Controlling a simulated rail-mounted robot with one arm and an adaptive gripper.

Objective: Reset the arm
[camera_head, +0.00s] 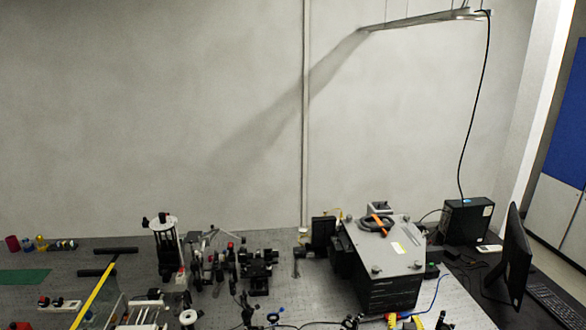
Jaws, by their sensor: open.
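My gripper and arm cannot be made out in the head camera view. Several black optical mounts (258,266) stand left of the box. A white-topped device on black posts (162,226) stands further left.
A monitor (514,255), keyboard (555,304) and black computer case (467,221) are at the right. A lamp (425,19) hangs above, its cable dropping towards the case. Small colored bottles (41,243) and a green mat (24,276) lie at the left. The wall above the bench is bare.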

